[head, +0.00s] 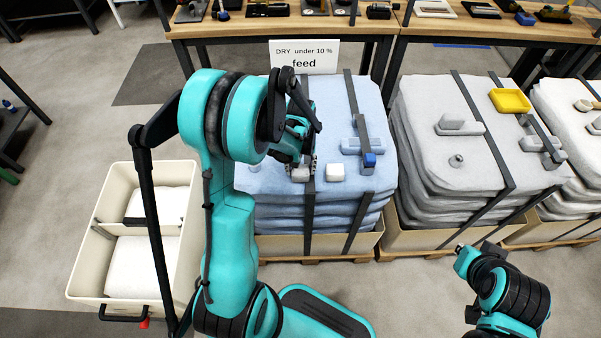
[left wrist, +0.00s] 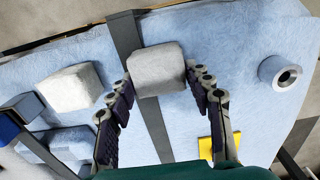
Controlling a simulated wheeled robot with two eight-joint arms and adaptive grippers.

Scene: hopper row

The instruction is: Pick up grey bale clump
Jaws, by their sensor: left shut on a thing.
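The grey bale clump (head: 300,174) is a small rough block at the front of the blue bale stack (head: 270,182). My left gripper (head: 304,164) is shut on it from above. In the left wrist view the grey clump (left wrist: 157,72) sits between the fingertips of the left gripper (left wrist: 160,88), over a dark strap. I cannot tell whether the clump still touches the bale. A whiter clump (head: 336,172) lies just to the right; it also shows in the left wrist view (left wrist: 70,88). Of my right arm only links show at the lower right; no fingers are visible.
A blue-ended tool (head: 368,159) lies on the blue bale. A grey ring (left wrist: 281,71) and a yellow piece (left wrist: 207,148) show in the left wrist view. A cream two-part bin (head: 190,213) stands at left. A feed sign (head: 304,57) stands behind. Grey bales (head: 425,155) stand right.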

